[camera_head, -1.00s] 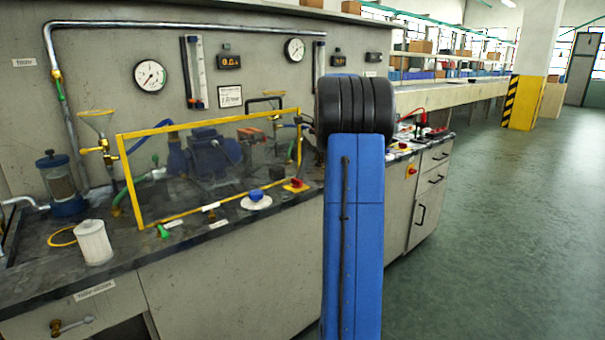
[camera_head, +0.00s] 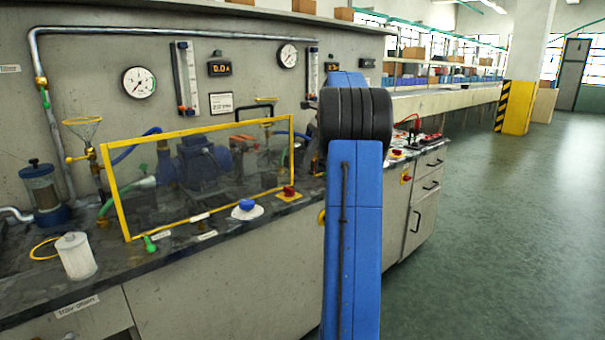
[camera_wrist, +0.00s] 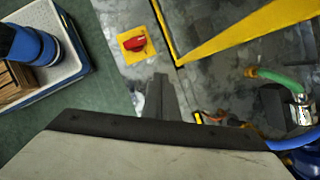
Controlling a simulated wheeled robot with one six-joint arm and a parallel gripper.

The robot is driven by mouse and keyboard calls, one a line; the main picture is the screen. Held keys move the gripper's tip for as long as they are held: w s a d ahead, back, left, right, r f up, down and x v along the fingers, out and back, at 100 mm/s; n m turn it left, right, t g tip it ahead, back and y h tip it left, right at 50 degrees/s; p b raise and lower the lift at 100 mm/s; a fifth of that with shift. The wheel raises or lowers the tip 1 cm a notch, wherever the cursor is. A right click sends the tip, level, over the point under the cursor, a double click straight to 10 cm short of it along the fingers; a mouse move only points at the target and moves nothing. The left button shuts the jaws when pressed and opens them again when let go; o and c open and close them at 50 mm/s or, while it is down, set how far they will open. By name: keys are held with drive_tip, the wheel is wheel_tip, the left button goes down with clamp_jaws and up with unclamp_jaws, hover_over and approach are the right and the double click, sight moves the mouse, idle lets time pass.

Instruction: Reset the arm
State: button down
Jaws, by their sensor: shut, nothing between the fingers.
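My arm (camera_head: 353,240) stands upright in the head view, a blue link with a black ribbed joint at its top and another blue part behind that joint. The arm hides my gripper in the head view. In the wrist view my gripper (camera_wrist: 158,82) shows as dark, narrow fingers held together, shut with nothing between them. They appear above the bench top, near a red switch on a yellow plate (camera_wrist: 134,43). I cannot tell how high above the bench they are.
A yellow-framed clear guard (camera_head: 122,210) stands on the bench before a blue pump (camera_head: 203,160). A white filter cartridge (camera_head: 76,256), a blue-and-white knob (camera_head: 247,206) and a red switch (camera_head: 289,192) sit along the front. Open green floor (camera_head: 490,230) lies right.

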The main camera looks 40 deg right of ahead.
drive_tip(key=shift+d+r, duration=0.35)
drive_tip(key=shift+r, duration=0.35)
drive_tip(key=shift+d+r, duration=0.3)
drive_tip(key=shift+r, duration=0.4)
drive_tip(key=shift+a, duration=0.1)
drive_tip(key=s+a+f+n+h, duration=0.1)
drive_tip(key=s+a+n, duration=0.25)
drive_tip(key=a, duration=0.75)
drive_tip(key=s+a+n+h, duration=0.1)
drive_tip(key=s+a+n, duration=0.25)
drive_tip(key=a, duration=0.65)
drive_tip(key=s+a+f+n+h, duration=0.1)
drive_tip(key=s+a+n, duration=0.3)
drive_tip(key=a, duration=0.7)
drive_tip(key=s+a+f+n+t, duration=0.1)
drive_tip(key=s+a+f+n, duration=0.5)
drive_tip(key=s, duration=0.4)
drive_tip(key=s+a+f+n+t, duration=0.1)
drive_tip(key=s+a+f+n, duration=0.6)
drive_tip(key=s+f, duration=0.2)
drive_tip(key=shift+s+a+f+n+h, duration=0.3)
drive_tip(key=shift+s+a+f, duration=0.05)
drive_tip(key=shift+a+f, duration=0.1)
drive_tip(key=shift+d, duration=0.1)
